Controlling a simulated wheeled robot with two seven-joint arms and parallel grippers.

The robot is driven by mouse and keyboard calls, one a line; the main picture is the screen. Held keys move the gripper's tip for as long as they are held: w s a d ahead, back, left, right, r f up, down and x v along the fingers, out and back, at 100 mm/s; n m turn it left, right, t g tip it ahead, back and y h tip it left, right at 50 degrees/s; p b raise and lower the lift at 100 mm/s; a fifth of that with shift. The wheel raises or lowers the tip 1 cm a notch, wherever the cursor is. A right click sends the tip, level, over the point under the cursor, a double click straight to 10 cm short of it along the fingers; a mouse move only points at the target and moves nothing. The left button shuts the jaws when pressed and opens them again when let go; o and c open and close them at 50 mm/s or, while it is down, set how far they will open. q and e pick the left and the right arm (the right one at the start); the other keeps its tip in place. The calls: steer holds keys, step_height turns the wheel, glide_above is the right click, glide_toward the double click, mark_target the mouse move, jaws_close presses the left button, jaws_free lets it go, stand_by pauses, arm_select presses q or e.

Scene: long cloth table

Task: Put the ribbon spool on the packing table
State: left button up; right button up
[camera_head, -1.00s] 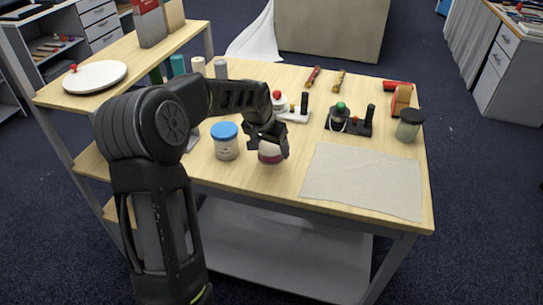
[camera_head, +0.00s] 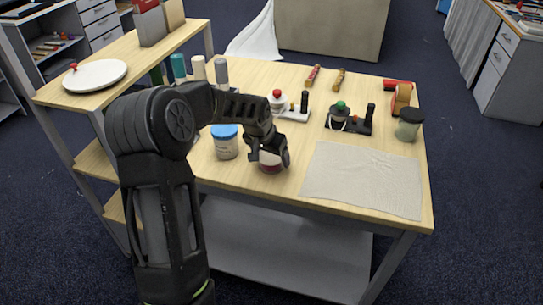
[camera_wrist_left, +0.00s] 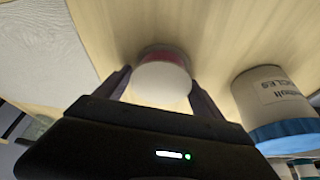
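The ribbon spool (camera_head: 271,167), a short round piece with a dark pink band and a pale end, is at the front of the wooden packing table (camera_head: 235,178). My left gripper (camera_head: 272,157) is shut on it from above. In the left wrist view the spool (camera_wrist_left: 160,80) sits between the two fingers, its pale end toward the camera and its pink band toward the wood. It is at or just above the tabletop; I cannot tell whether it touches. My right gripper is not in view.
A blue-lidded jar (camera_head: 225,142) stands close left of the spool. A grey cloth mat (camera_head: 363,180) lies to its right. Behind are a white stand (camera_head: 294,112), a black stand (camera_head: 352,121) and a dark-lidded jar (camera_head: 409,125). A raised shelf (camera_head: 130,48) holds a white disc.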

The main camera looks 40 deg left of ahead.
arm_select(q)
steer(key=shift+o, duration=1.3)
steer(key=shift+r, duration=0.25)
steer(key=shift+s+r, duration=0.1)
steer(key=shift+r, duration=0.1)
steer(key=b+v, duration=0.1)
steer(key=v, duration=1)
steer(key=shift+r, duration=0.2)
steer(key=shift+s, duration=0.15)
